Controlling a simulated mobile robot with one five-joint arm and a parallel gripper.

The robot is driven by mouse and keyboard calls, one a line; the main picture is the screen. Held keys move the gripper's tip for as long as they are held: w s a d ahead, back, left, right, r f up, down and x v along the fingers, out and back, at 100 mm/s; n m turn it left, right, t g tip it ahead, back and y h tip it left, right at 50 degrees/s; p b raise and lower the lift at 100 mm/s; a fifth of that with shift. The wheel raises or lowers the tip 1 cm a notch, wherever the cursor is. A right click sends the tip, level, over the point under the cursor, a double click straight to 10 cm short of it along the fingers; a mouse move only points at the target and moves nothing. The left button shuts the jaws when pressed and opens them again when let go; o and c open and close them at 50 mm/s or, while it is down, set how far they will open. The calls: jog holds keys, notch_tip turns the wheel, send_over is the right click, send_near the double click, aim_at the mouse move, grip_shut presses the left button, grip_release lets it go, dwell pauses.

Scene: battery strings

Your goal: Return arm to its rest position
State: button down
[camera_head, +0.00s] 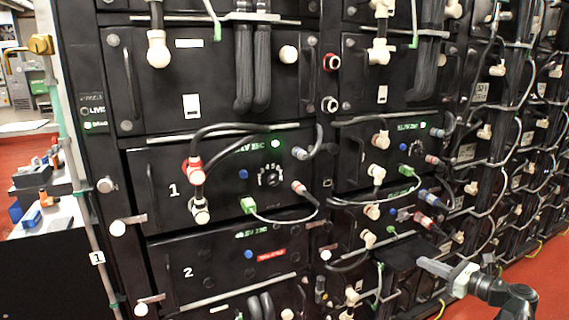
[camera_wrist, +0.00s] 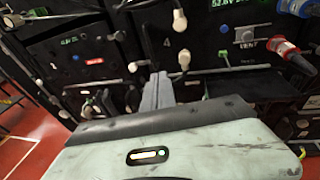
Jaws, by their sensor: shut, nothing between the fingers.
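My gripper (camera_head: 421,262) shows at the lower right of the head view, in front of the battery rack (camera_head: 160,245). Its grey fingers are together, with nothing between them. They point left in the picture, over a dark panel in the rack. In the wrist view my gripper (camera_wrist: 158,80) also shows shut and empty, pointing at the rack front. A white knob (camera_wrist: 184,60) appears just beyond and to the right of the fingertips. I cannot tell whether the fingers touch anything. My black arm reaches in from the lower right edge.
Battery module 1 (camera_head: 220,165) has red, white and blue plugs with black cables. Module 2 (camera_head: 215,262) sits below it with a red label. Loose cables (camera_head: 437,195) hang close above my gripper. Open red floor (camera_head: 540,285) lies at the right. A workbench (camera_head: 45,225) stands at the left.

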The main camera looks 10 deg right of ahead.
jog(key=w+a+f+n+g+y, duration=0.1)
jog(key=w+a+f+n+g, duration=0.2)
jog(key=a, duration=0.8)
jog(key=w+a+f+n+g+y, duration=0.1)
jog(key=w+a+f+n+g, duration=0.15)
jog(key=a, duration=0.95)
jog(key=w+a+f+n+g+y, duration=0.1)
jog(key=w+a+f+n+g, duration=0.25)
jog(key=a, duration=0.75)
jog(key=s+a+f+n+g+h, duration=0.55)
jog(key=s+a+f+n, duration=0.35)
jog(key=a+n, duration=0.4)
jog(key=s+d+f+n+h, duration=0.1)
jog(key=d+f+n+h, duration=0.1)
jog(key=d+n+h, duration=0.5)
notch_tip(320, 180, up, 22)
jog(key=d+n+y+p, duration=0.1)
jog(key=d+y+p, duration=0.1)
jog(key=p, duration=2)
jog(key=shift+f+n, duration=0.2)
jog(key=shift+n, duration=0.2)
jog(key=shift+s+d, duration=0.1)
jog(key=shift+d, duration=0.05)
